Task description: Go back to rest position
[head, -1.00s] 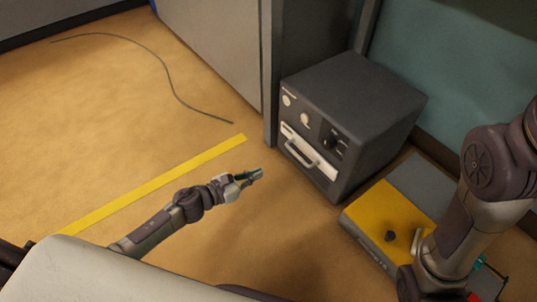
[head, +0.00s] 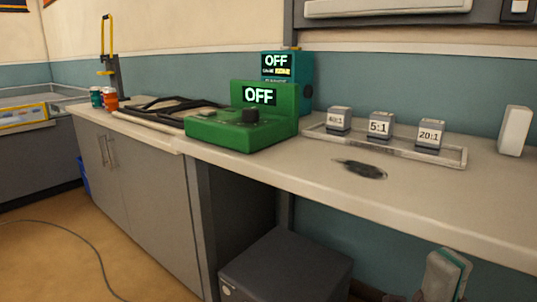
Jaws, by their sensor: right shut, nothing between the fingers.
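My right gripper (head: 447,268) shows at the bottom right of the head view, below the front edge of the workbench (head: 330,195). It points up, is shut and holds nothing. Only its end part is in the picture. My left gripper is out of the picture.
On the bench stand a green device (head: 245,130) and a teal device (head: 288,68), both reading OFF. Blocks marked with ratios sit in a tray (head: 400,145); a dark flat item (head: 362,168) lies before it. A dark cabinet (head: 285,268) stands under the bench. A cable (head: 75,235) lies on the floor.

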